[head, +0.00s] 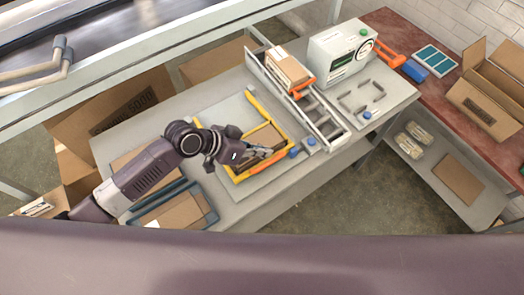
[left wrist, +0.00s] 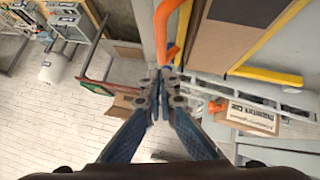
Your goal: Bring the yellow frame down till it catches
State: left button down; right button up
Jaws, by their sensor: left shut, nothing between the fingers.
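The yellow frame (head: 228,172) is over the grey plate of the press on the table, around a brown cardboard piece (head: 250,159). An orange bar (head: 268,166) runs along its front edge. I cannot tell from here how far the frame is raised. In the left wrist view the yellow frame (left wrist: 268,76), the orange bar (left wrist: 174,25) and the brown cardboard (left wrist: 232,42) show beyond the fingers. Contact is unclear. My right gripper is not seen.
Right of the press stand a grey rail rack (head: 318,118) and a white machine (head: 340,56). Blue knobs (head: 310,141) sit near the frame's right corner. A blue-edged tray with cardboard (head: 207,213) lies at the table's front left. Free floor shows at the front right.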

pick_arm(q)
jog(key=b+v, duration=0.3)
jog(key=v, duration=0.7)
jog(key=shift+r, duration=0.2)
